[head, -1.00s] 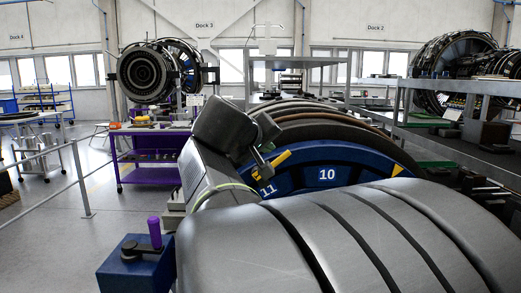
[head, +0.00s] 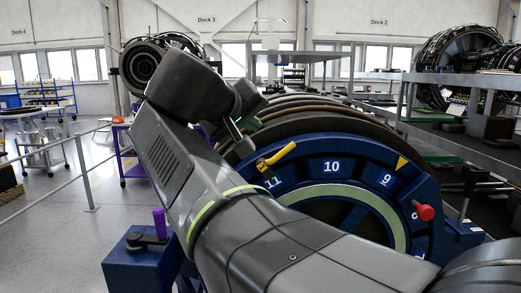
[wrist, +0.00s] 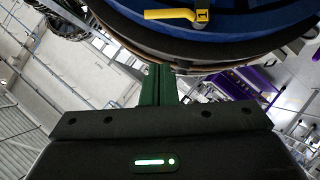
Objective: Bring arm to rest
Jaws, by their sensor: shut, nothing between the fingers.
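My gripper (wrist: 158,72) shows in the wrist view as two dark green fingers side by side, shut with nothing between them. Its black body with a lit green strip fills the bottom of that view. In the head view my grey arm is bent across the middle, and its wrist end is raised at upper left. The fingers are mostly hidden there behind my own links. A blue ring (head: 331,168) with numbered segments stands behind the arm. Its yellow handle (head: 277,153) is close to my wrist; it also shows in the wrist view (wrist: 178,14), apart from the fingers.
A blue block with a purple-topped lever (head: 159,222) sits at lower left, close to my arm. A red knob (head: 424,212) is on the ring's right side. A purple cart (head: 130,160) stands behind left. A railing (head: 84,170) borders open floor at left.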

